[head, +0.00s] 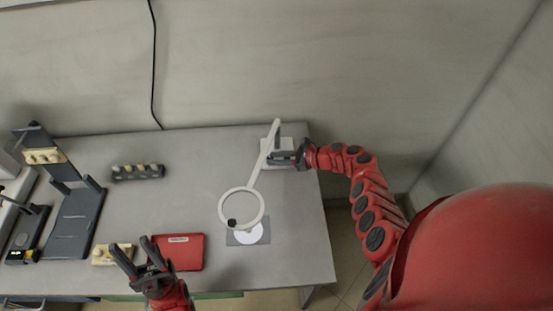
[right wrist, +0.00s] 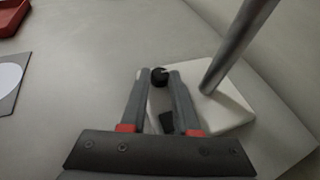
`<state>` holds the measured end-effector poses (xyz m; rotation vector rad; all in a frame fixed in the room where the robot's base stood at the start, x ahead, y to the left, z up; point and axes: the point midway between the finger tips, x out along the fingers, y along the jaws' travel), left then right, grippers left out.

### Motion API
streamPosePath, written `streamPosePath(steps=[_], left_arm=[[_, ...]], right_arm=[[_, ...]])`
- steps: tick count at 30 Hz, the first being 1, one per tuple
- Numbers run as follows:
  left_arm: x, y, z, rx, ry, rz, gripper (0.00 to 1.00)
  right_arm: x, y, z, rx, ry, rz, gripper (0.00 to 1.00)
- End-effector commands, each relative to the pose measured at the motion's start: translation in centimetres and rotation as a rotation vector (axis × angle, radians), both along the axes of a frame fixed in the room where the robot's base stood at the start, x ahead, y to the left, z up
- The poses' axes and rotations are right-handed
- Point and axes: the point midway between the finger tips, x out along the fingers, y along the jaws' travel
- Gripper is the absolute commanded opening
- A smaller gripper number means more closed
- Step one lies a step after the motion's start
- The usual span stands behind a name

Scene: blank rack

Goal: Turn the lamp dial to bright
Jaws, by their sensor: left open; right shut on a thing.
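The white lamp has a ring head (head: 263,207) on a slanted arm (head: 261,167) above a pale square base (head: 291,144) at the table's back right. In the right wrist view, its grey post (right wrist: 237,45) rises from the white base (right wrist: 232,108). A small black dial (right wrist: 160,76) sits by the base's edge. My right gripper (head: 274,158) is shut on the dial; its fingertips (right wrist: 158,74) are on both sides of it. Any bright mark is too small to read. My left gripper (head: 131,244) is open and empty near the table's front edge.
A grey card with a white disc (head: 249,234) lies below the lamp ring. A red tray (head: 184,251) is beside my left gripper. A dark rack (head: 73,215) stands at left and a dark holder (head: 138,172) at the back. The table's middle is clear.

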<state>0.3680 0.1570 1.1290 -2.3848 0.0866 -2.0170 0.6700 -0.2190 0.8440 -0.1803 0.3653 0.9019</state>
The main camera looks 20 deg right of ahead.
Motion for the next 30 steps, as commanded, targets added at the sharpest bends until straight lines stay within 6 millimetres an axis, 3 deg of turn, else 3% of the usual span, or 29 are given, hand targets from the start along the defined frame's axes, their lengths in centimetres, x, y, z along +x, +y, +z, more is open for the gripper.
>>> streamPosePath(steps=[5, 6, 10, 22, 30], left_arm=[[0.0, 0.0, 0.0, 0.000, 0.000, 0.000, 0.50], [0.0, 0.0, 0.0, 0.000, 0.000, 0.000, 0.50], [0.0, 0.0, 0.0, 0.000, 0.000, 0.000, 0.50], [0.0, 0.0, 0.3, 0.000, 0.000, 0.000, 0.50], [0.0, 0.0, 0.8, 0.000, 0.000, 0.000, 0.50]], right_arm=[[0.0, 0.0, 0.1, 0.000, -0.002, -0.001, 0.00], [0.0, 0.0, 0.1, 0.000, -0.002, -0.001, 0.37], [0.0, 0.0, 0.0, 0.001, -0.001, -0.001, 0.60], [-0.3, -0.4, 0.4, 0.003, -0.002, -0.002, 0.60], [-2.5, -3.6, 1.9, 0.000, -0.005, -0.007, 0.60]])
